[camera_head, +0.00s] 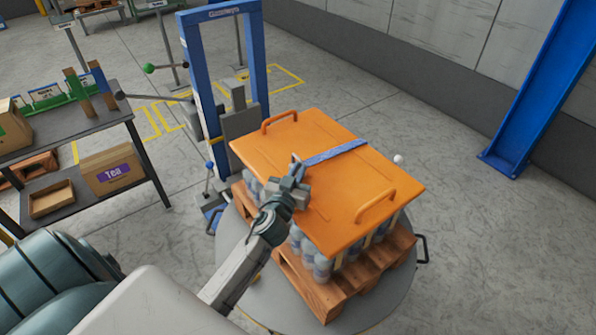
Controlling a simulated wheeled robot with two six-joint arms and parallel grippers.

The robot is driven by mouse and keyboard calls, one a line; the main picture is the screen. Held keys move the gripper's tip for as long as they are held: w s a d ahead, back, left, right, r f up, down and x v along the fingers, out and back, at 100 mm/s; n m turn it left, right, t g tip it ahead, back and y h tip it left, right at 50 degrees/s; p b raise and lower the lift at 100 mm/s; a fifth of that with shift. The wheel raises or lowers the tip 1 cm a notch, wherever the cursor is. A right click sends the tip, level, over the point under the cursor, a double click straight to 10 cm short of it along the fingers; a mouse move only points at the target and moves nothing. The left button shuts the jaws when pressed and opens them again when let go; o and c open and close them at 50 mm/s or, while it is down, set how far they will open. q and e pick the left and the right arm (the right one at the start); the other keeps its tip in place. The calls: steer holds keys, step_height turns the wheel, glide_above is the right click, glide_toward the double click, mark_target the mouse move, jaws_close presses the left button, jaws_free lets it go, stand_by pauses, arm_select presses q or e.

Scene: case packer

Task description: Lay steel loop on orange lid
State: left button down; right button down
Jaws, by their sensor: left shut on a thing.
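The orange lid (260,150) lies flat on a stack of grey bottles on a wooden pallet, in the middle of the head view. My left gripper (296,174) is over the lid's left-front part, shut on a small grey piece at the near end of the blue strap. This piece looks like the steel loop (296,158), though the jaws partly hide it. The blue strap (335,153) runs from there across the lid to its far right edge. I cannot tell whether the loop touches the lid. My right gripper is not in view.
The lid has two raised orange handles, one at the back left (280,120) and one at the right front (375,207). The pallet (320,290) stands on a round grey turntable (375,312). A blue frame (195,70) rises behind it. A shelf table stands left.

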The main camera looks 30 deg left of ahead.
arm_select(q)
steer(key=shift+f, duration=0.2)
steer(key=c, duration=1.5)
jaws_free()
steer(key=shift+r, duration=0.1)
steer(key=shift+c, duration=0.2)
steer(key=shift+r, duration=0.25)
steer(key=b+v, duration=0.4)
steer(key=v, duration=0.8)
steer(key=shift+f, duration=0.1)
